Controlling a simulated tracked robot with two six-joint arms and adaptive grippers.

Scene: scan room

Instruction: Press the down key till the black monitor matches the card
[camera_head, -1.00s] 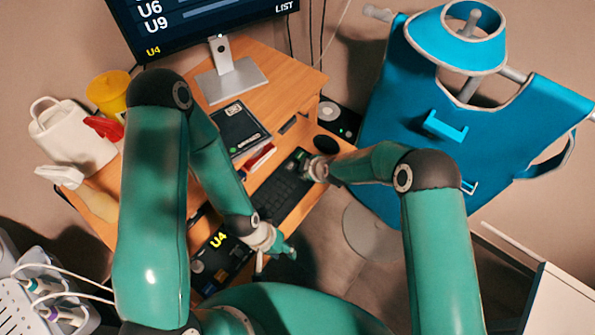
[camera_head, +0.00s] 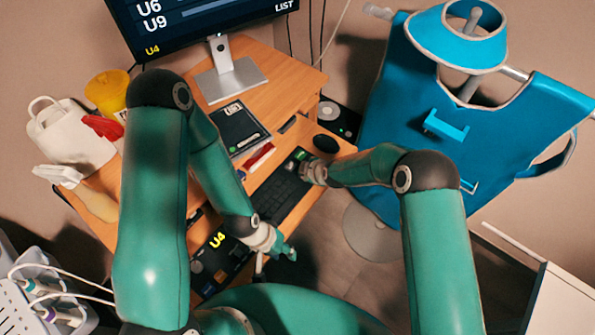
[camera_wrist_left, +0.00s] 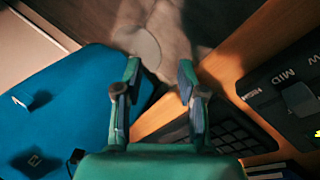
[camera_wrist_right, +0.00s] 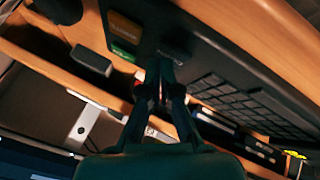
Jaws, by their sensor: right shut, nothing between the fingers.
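The black monitor (camera_head: 200,22) stands at the back of the desk. It shows white U6 and U9 rows, LIST and a small yellow U4. A dark card (camera_head: 217,240) with a yellow U4 lies at the front left of the desk, partly hidden by my left arm. The black keyboard (camera_head: 280,194) has a green key (camera_wrist_right: 125,52) and an orange key (camera_wrist_right: 126,26) at its far end. My right gripper (camera_wrist_right: 158,68) is shut and empty, its tips close over that end; contact cannot be told. My left gripper (camera_wrist_left: 158,75) is open and empty beside the keyboard's near end.
A black mouse (camera_head: 326,144) lies beyond the keyboard. A dark case (camera_head: 238,128) lies below the monitor stand (camera_head: 228,78). A blue apron (camera_head: 450,120) hangs on the right. A white bag (camera_head: 70,138) and yellow tub (camera_head: 108,92) stand at left.

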